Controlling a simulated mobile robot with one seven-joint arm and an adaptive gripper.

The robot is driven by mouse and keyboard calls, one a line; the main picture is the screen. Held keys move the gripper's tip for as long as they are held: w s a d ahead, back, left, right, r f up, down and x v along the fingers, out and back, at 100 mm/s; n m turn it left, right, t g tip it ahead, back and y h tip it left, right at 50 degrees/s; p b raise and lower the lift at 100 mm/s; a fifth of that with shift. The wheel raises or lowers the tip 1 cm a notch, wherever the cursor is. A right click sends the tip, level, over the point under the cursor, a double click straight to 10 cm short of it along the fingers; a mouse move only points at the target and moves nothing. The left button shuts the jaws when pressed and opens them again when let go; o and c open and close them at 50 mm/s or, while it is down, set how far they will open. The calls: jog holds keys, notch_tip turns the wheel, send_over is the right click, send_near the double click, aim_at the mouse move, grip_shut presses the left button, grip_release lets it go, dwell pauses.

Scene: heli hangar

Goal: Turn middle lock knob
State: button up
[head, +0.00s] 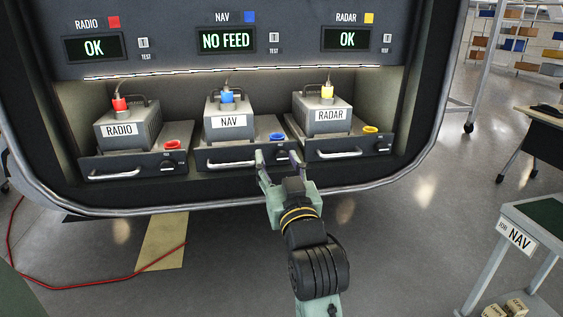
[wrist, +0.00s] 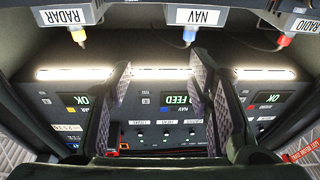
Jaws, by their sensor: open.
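The middle drawer (head: 215,160) carries the NAV unit (head: 229,123) and has a pale bar handle on its front. The middle lock knob (head: 281,153) is a small dark shape at the right end of that drawer front, below a blue ring (head: 277,136). It is partly hidden by my gripper. My gripper (head: 279,160) is open, with one finger on either side of the knob area. Contact cannot be told. In the wrist view, the open fingers (wrist: 163,75) show nothing held between them, and the knob cannot be made out.
The radio drawer (head: 115,165) with a red ring is at left; the radar drawer (head: 345,147) with a yellow ring is at right. The NAV display (head: 227,40) reads NO FEED; the others read OK. A NAV-labelled stand (head: 516,235) is at lower right. A red cable (head: 95,285) crosses the floor.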

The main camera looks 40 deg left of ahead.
aim_at(282, 158)
jog(key=w+d+f+m+h, duration=0.1)
jog(key=w+f+h, duration=0.1)
jog(key=w+f, duration=0.25)
jog(key=shift+g, duration=0.4)
jog(key=p+x, duration=0.1)
jog(key=x, duration=0.5)
jog(key=f+p+x, duration=0.1)
jog(key=x, duration=0.2)
jog(key=shift+s+a+p, duration=0.15)
jog(key=shift+a+p, duration=0.15)
jog(key=shift+p, duration=0.05)
grip_shut()
